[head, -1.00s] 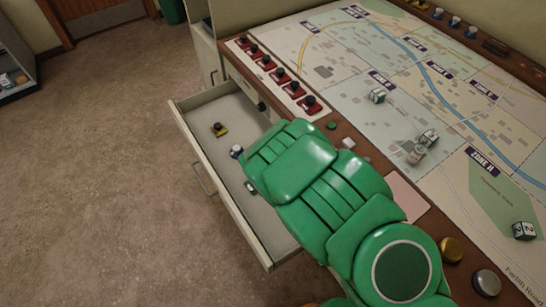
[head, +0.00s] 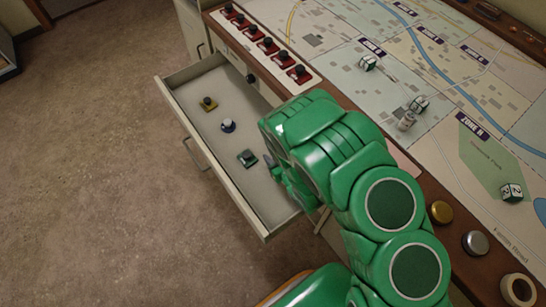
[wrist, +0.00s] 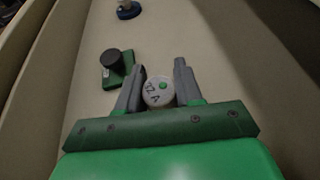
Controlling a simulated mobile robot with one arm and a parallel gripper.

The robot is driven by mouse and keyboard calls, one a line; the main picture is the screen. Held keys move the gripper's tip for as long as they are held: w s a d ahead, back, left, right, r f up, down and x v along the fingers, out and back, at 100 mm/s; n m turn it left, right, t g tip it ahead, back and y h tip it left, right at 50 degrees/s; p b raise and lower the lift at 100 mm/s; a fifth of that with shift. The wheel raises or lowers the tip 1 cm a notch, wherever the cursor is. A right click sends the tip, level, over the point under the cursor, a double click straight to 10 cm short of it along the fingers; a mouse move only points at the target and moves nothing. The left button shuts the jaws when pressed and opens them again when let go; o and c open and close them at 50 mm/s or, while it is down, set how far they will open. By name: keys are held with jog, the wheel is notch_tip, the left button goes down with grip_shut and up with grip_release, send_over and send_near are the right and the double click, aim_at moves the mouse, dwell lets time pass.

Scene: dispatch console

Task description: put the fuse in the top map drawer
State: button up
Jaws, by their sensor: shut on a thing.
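The top map drawer (head: 178,100) stands pulled open below the console. My gripper (wrist: 160,85) is shut on a white round-ended fuse (wrist: 160,97), which shows a green dot and dark marks on its end. In the head view my gripper (head: 270,163) is over the near right part of the drawer, and my arm hides the fuse. In the wrist view the fuse is in front of the pale drawer floor; I cannot tell whether it touches it.
In the drawer lie a green-based piece with a black knob (head: 247,158), a blue-based piece (head: 228,126) and a yellow-based one (head: 208,103). The green-based one is close to my left finger. The map console (head: 350,75) with red switches (head: 265,45) rises behind.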

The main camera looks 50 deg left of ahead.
jog(key=shift+f, duration=0.35)
jog(key=o, duration=1.1)
jog(key=shift+c, duration=0.2)
jog(key=shift+r, duration=0.15)
jog(key=shift+v, duration=2)
